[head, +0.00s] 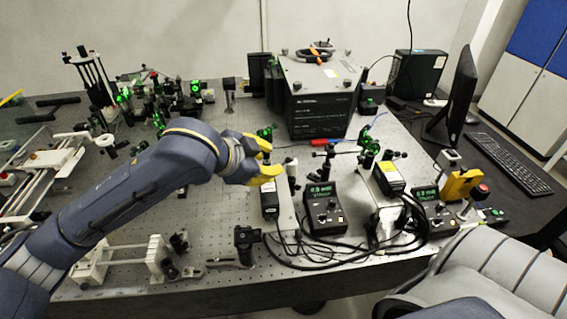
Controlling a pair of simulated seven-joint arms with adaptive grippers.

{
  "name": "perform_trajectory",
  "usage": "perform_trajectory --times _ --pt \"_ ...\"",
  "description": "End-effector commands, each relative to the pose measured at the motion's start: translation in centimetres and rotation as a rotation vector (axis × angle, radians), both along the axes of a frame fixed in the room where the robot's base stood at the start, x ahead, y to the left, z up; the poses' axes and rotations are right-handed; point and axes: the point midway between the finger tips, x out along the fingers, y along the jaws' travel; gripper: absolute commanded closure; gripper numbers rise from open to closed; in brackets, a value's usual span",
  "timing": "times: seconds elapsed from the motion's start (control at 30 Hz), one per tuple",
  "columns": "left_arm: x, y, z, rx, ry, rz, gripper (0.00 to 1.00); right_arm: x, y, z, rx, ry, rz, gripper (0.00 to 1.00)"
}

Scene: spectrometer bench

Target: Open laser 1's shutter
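A black laser head (270,206) with a white label sits on the bench just below my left gripper. A second black laser head (389,180) with a white label stands further right on a pale mount. No readable mark tells which is laser 1. My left gripper (273,160) has its yellow fingers apart, above the far end of the first laser head. A small dark part shows between the fingers; whether they touch it cannot be told. The shutter cannot be made out clearly.
Controllers with green displays stand beside the lasers, one in the middle (324,208) and one at right (427,206). Loose black cables (345,262) lie in front. A large black instrument (320,100) stands behind. A monitor (455,95) and keyboard (510,162) are at right.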

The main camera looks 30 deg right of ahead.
Motion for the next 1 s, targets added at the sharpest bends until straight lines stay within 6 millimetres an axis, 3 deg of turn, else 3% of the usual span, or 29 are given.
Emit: perform_trajectory --times 0.2,0.5,1.0 --pt "1.1 -2.8 -2.5 0.000 0.004 0.001 0.71 0.0 0.0 0.0 0.000 0.000 0.000 1.00" --pt "2.1 -5.2 -4.6 -0.001 0.002 0.000 0.71 0.0 0.0 0.0 0.000 0.000 0.000 1.00" --pt "2.4 -5.9 -5.3 0.000 0.000 0.000 0.71 0.0 0.0 0.0 0.000 0.000 0.000 1.00"
